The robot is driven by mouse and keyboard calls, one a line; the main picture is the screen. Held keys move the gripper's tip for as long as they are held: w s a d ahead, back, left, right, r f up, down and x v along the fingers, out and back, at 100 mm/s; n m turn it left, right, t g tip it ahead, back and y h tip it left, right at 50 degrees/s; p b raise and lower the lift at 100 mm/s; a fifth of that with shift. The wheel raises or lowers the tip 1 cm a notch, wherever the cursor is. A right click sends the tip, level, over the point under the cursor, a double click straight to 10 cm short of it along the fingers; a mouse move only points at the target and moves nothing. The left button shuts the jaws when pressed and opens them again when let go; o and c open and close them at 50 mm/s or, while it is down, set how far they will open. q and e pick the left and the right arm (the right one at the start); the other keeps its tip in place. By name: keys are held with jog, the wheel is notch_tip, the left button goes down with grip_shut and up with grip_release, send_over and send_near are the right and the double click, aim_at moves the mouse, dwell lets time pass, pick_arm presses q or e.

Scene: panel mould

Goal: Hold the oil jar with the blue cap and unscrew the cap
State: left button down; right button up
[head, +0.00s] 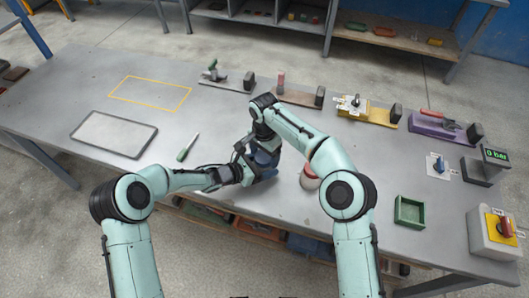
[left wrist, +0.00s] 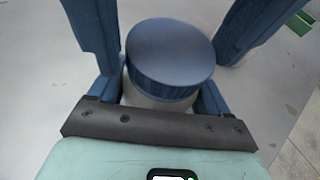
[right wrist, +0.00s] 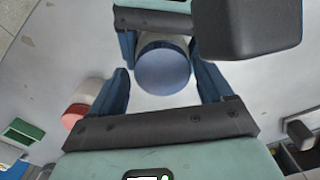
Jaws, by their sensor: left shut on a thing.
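The oil jar with the blue cap (left wrist: 170,52) stands between my grippers; its pale body (left wrist: 155,98) shows under the cap in the left wrist view. My left gripper (head: 247,170) is shut on the jar's body, one finger on each side. My right gripper (head: 263,146) comes down from above and is open. In the right wrist view the blue cap (right wrist: 163,69) lies between its fingers, with gaps on both sides. In the head view the grippers hide most of the jar.
A red-capped jar (head: 309,178) stands close to the right of the grippers. A screwdriver-like tool (head: 188,148) and grey panel (head: 114,134) lie left. A green tray (head: 409,211) and red switch box (head: 496,232) are right. Fixtures line the back; the yellow-outlined area (head: 150,93) is clear.

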jog(key=c, duration=0.9)
jog(key=shift+o, duration=0.2)
jog(key=n, duration=0.6)
jog(key=shift+d+n, duration=0.1)
jog(key=shift+n, duration=0.2)
jog(key=o, duration=1.1)
jog(key=shift+o, duration=0.4)
